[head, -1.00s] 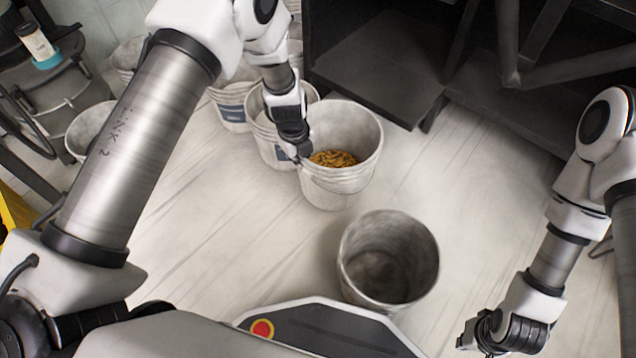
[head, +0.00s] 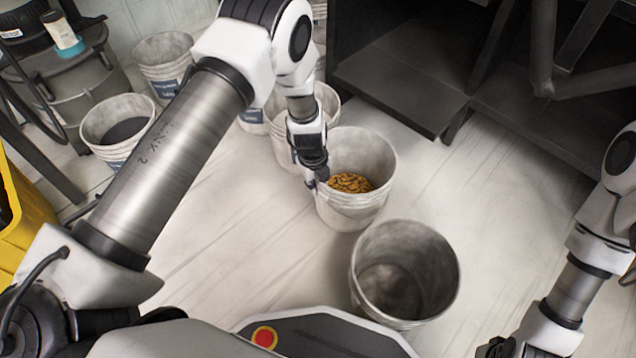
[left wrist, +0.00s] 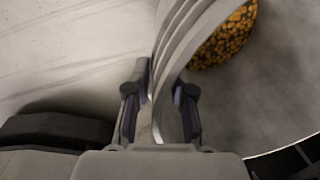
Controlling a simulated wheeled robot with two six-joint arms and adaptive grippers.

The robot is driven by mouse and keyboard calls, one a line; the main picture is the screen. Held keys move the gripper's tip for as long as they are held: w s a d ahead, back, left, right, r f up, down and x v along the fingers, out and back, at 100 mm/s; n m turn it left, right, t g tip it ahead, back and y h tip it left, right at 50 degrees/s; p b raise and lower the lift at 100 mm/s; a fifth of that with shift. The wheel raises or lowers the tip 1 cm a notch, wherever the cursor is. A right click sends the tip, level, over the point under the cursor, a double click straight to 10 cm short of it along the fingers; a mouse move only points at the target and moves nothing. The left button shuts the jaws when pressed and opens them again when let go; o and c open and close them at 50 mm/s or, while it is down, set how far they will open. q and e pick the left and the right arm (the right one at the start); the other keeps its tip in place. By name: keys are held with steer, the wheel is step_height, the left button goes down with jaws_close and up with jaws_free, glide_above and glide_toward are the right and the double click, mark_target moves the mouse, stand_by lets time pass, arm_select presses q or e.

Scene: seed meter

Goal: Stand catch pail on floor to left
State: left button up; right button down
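A whitish pail (head: 352,208) with yellow-brown pieces (head: 350,183) in it stands upright near the middle of the head view; I take it for the catch pail. My left gripper (head: 318,178) reaches down to its left rim. In the left wrist view, its two fingers (left wrist: 160,108) lie on either side of the pail's wall (left wrist: 172,60), close against it. I cannot tell whether the pail's bottom touches the floor. My right gripper (head: 497,348) is at the bottom edge of the head view, partly cut off, away from the pails.
An empty pail (head: 440,245) stands just in front, slightly right. Other pails (head: 283,150) stand close behind left, and one with a dark inside (head: 95,125) stands at left. A black shelf frame (head: 400,95) is behind. Clear floor (head: 235,205) lies left of the held pail.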

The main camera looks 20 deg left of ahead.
arm_select(q)
step_height(320, 180, up, 12)
steer(key=p, duration=0.7)
steer(key=s+a+f+n, duration=0.1)
steer(key=s+f+n, duration=0.1)
steer(key=s+n, duration=0.6)
steer(key=s+a+f+n, duration=0.2)
steer(key=s+f+n, duration=0.1)
steer(key=s+n, duration=0.6)
steer(key=s+a+f+n, duration=0.2)
steer(key=s+n, duration=0.6)
steer(key=s, duration=0.5)
steer(key=shift+f+n+g+y, duration=0.2)
steer(key=shift+n+g+y, duration=0.2)
